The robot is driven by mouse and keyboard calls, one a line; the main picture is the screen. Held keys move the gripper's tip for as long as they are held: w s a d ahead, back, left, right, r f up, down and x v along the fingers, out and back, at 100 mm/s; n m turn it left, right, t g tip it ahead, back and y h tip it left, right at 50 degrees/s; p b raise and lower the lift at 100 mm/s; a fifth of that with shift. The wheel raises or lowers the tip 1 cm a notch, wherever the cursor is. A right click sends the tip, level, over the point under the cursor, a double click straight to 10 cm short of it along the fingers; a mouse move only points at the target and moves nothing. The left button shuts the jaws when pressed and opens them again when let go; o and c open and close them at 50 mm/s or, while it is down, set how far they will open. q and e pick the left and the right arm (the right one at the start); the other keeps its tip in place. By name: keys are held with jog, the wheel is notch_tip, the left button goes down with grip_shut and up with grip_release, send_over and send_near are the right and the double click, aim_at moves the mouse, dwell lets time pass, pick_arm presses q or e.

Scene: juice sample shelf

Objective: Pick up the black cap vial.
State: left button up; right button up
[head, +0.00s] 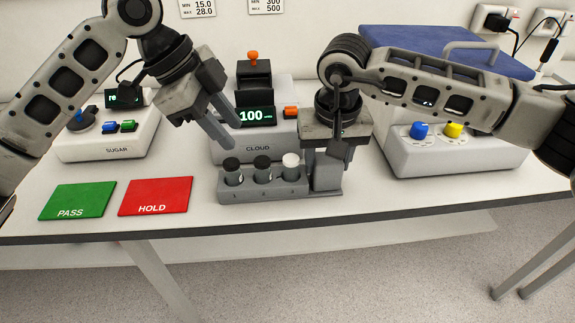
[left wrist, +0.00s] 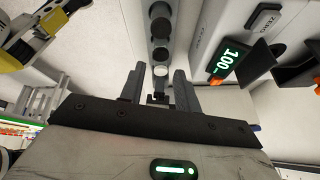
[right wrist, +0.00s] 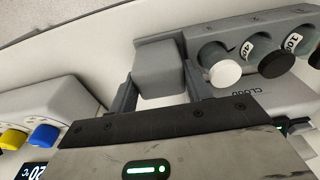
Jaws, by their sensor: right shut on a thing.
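Two vials with black caps, a left one (head: 232,170) and a middle one (head: 263,168), stand upright in a grey rack (head: 248,196), with a white cap vial (head: 291,166) to their right. Dark round caps (left wrist: 160,28) also show in the left wrist view. My left gripper (head: 236,137) is open and empty, tilted down above the rack's left part, apart from the caps. My right gripper (right wrist: 158,85) is shut on a grey block (right wrist: 160,60) at the rack's right end. In the right wrist view, the white cap (right wrist: 225,74) and a black cap (right wrist: 273,64) are beside it.
The cloud meter (head: 254,138) stands right behind the rack. The sugar meter (head: 110,140) is at the left and a grey box with blue and yellow knobs (head: 440,150) at the right. Green PASS (head: 76,201) and red HOLD (head: 155,196) mats lie left of the rack.

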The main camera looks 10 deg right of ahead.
aim_at(261, 161)
pick_arm(q)
jog(key=m, duration=0.2)
jog(key=shift+s+d+r+m+y, duration=0.25)
jog(key=shift+s+d+m+y, duration=0.05)
jog(key=shift+d+m, duration=0.1)
notch_tip(261, 161, up, 2)
jog(key=s+d+m+t+y, duration=0.2)
jog(key=s+m+t+y, duration=0.15)
jog(key=m, duration=1.35)
jog(key=shift+m+h, duration=0.3)
jog(key=shift+h, duration=0.15)
jog(key=x, duration=0.7)
jog(key=shift+w+d+r, duration=0.2)
jog(key=shift+w, duration=0.15)
jog(key=shift+x, duration=2.65)
jog(key=shift+s, duration=0.2)
jog(key=c, duration=0.6)
